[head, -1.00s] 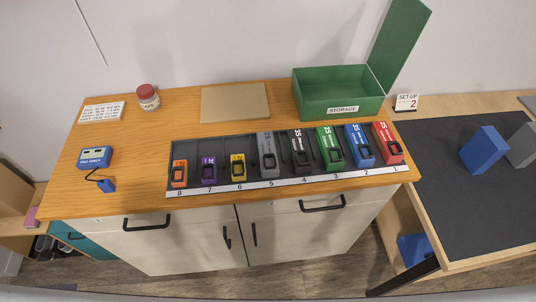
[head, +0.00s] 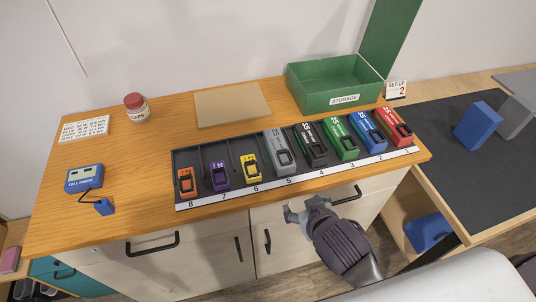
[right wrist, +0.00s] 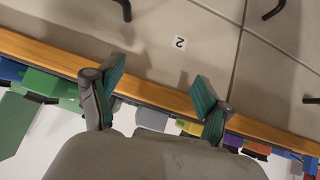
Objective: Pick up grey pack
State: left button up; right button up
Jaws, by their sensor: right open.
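The grey pack (head: 279,150) lies in slot 5 of the dark tray (head: 216,154) on the wooden counter, between the yellow pack (head: 250,168) and the black pack (head: 312,147). My right gripper (head: 297,214) is in front of the counter's front edge, near the cabinet doors, apart from the grey pack. In the right wrist view my right gripper (right wrist: 158,80) shows its two fingers spread with nothing between them. A grey shape (right wrist: 152,121) beyond the counter edge there is partly hidden by the gripper body. My left gripper is not in view.
Green, blue and red packs stand to the right in the tray, purple and orange to the left. Cabinet handles (head: 152,244) protrude in front.

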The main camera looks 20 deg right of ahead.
jog(key=shift+t, duration=0.5)
notch_tip(320, 180, up, 4)
jog(key=shift+s+d+r, duration=0.1)
jog(key=t, duration=0.3)
send_near(282, 150)
jog(key=w+b, duration=0.1)
jog(key=w+f+b, duration=0.1)
jog(key=b, duration=0.1)
jog(key=shift+d+f+m+y, duration=0.25)
jog(key=shift+d+m+y, duration=0.05)
jog(key=shift+y, duration=0.1)
jog(key=p+x, duration=0.1)
jog(key=x, duration=0.3)
jog(key=shift+w+r, duration=0.1)
jog(key=shift+w, duration=0.1)
jog(key=shift+p+x, duration=0.6)
jog(key=shift+x, duration=2.5)
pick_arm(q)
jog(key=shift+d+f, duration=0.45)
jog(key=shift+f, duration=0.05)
pick_arm(e)
jog(key=shift+a, duration=0.1)
jog(key=shift+s, duration=0.1)
jog(key=shift+c, duration=0.2)
jog(key=c, duration=1.3)
jog(key=shift+r, duration=0.1)
grip_shut()
